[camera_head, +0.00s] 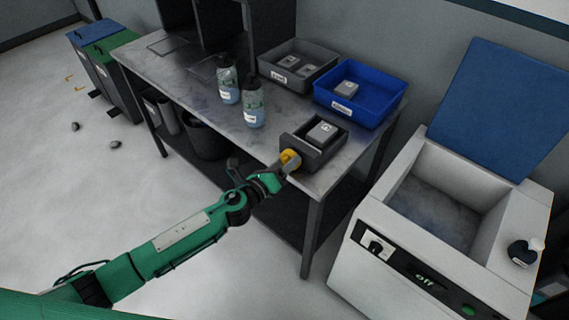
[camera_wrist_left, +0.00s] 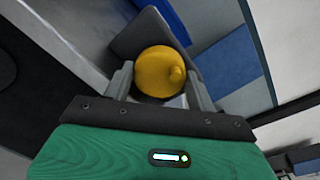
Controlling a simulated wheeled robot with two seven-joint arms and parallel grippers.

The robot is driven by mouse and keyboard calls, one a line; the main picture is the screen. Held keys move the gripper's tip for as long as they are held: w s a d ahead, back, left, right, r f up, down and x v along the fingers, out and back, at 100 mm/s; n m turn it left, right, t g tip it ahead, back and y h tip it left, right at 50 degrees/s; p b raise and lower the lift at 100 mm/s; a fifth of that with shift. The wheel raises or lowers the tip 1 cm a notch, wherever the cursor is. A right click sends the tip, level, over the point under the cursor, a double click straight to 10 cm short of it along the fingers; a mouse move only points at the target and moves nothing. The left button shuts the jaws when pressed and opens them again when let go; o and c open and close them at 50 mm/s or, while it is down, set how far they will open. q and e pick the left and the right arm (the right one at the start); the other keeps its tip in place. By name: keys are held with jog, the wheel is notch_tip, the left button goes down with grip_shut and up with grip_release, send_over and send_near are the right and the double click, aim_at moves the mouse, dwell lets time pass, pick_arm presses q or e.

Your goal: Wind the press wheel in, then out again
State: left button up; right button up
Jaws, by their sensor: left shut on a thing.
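The press wheel (camera_head: 290,159) is yellow and sits on the front of a dark grey press (camera_head: 318,159) near the table's front edge. A grey block (camera_head: 322,132) lies inside the press. My left gripper (camera_head: 281,169) reaches the wheel from the front left and is shut on it. In the left wrist view the yellow wheel (camera_wrist_left: 158,72) with its small knob lies between the two fingers (camera_wrist_left: 160,88) of my left gripper. The fingers partly hide the wheel in the head view. My right gripper is not in view.
Two bottles (camera_head: 253,105) stand left of the press. A grey bin (camera_head: 299,66) and a blue bin (camera_head: 360,94) holding blocks stand behind. A white machine (camera_head: 440,235) with a raised blue lid (camera_head: 500,108) is at the right. Open floor lies at the left.

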pick_arm(q)
jog(key=o, duration=1)
jog(key=m, duration=0.4)
jog(key=m+p, duration=0.1)
jog(key=m, duration=0.2)
jog(key=shift+r+m+t+p, duration=0.2)
jog(key=shift+m+t+p, duration=0.1)
jog(key=shift+m, duration=0.1)
jog(key=shift+d+m+p, duration=0.1)
jog(key=shift+m+p, duration=0.6)
jog(key=shift+m, duration=0.4)
jog(key=s+a+m+b, duration=0.2)
jog(key=s+a, duration=0.6)
jog(key=s, duration=0.4)
jog(key=w+a+f+n+g+y+p, duration=0.1)
jog(key=w+a+f+n+y+p, duration=0.4)
jog(key=f+n, duration=0.6)
jog(key=s+a+f+n+g+y+p, duration=0.1)
jog(key=s+a+f+n+g+y, duration=0.1)
jog(key=f+n, duration=0.3)
jog(key=s+a+f+n+g+y+p, duration=0.1)
jog(key=s+a+f+n+y, duration=0.1)
jog(key=a+f+n, duration=0.3)
notch_tip(320, 180, down, 3)
jog(key=shift+a+r+n+g, duration=0.15)
jog(key=shift+a+n+g, duration=0.1)
jog(key=shift+n+g, duration=0.25)
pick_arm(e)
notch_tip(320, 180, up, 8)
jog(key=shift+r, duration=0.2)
